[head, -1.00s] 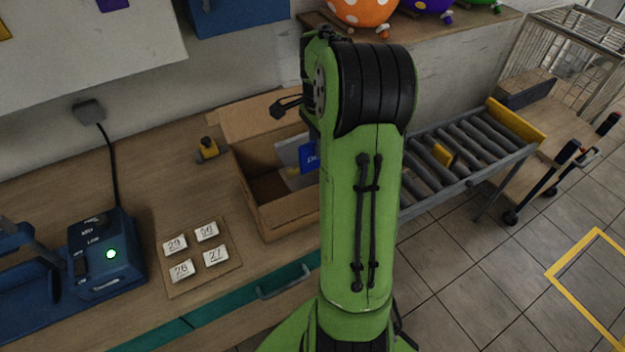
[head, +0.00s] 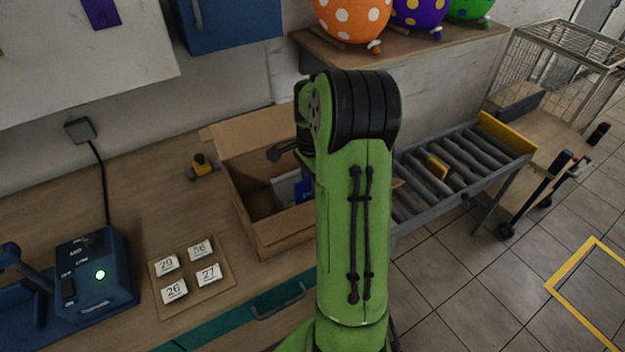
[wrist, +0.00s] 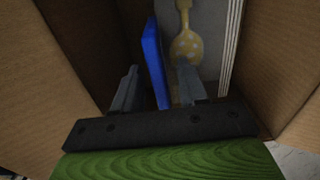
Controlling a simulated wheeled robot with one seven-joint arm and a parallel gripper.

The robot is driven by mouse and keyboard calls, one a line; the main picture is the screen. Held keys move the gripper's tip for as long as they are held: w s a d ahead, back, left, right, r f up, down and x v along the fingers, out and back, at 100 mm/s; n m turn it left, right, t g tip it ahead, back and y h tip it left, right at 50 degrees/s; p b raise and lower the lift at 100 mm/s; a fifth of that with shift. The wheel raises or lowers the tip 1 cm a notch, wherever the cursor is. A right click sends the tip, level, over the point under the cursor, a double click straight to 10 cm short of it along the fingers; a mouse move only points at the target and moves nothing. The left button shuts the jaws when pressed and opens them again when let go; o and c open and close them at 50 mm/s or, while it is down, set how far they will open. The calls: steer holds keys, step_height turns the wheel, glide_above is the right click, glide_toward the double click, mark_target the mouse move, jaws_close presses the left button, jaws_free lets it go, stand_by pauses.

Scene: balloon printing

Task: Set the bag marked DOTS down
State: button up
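The blue bag (wrist: 153,62) stands on edge inside the cardboard box in the wrist view. In the head view a small part of its blue face (head: 303,191) shows behind my arm; its marking is mostly hidden and I cannot read DOTS in full. My gripper (wrist: 157,82) is down in the box, hidden behind my arm in the head view. Its fingers stand on either side of the blue bag, with gaps showing, so it looks open. A pale packet with a yellow dotted balloon picture (wrist: 187,44) is beyond the right finger.
The open cardboard box (head: 284,233) has walls close around my gripper. A card with several numbered tags (head: 192,277) and a blue device (head: 97,276) are to its left. A roller conveyor (head: 460,178) is to the right. Balloons (head: 352,18) sit on a shelf above.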

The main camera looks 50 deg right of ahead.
step_height(320, 180, up, 12)
steer(key=r+p, duration=0.1)
steer(key=p, duration=0.2)
steer(key=s+a+r+n+t+h, duration=0.1)
steer(key=s+a+r+n, duration=0.15)
steer(key=a+n, duration=0.35)
steer(key=s+a+r+n+t+h, duration=0.1)
steer(key=a+r+n, duration=0.2)
steer(key=a, duration=0.6)
steer(key=s+a+f+n+t+y, duration=0.1)
steer(key=s+a+n+t+y, duration=0.1)
steer(key=s+a+n, duration=0.9)
steer(key=shift+f+n+t, duration=0.25)
steer(key=shift+n+t, duration=0.35)
steer(key=shift+t, duration=0.2)
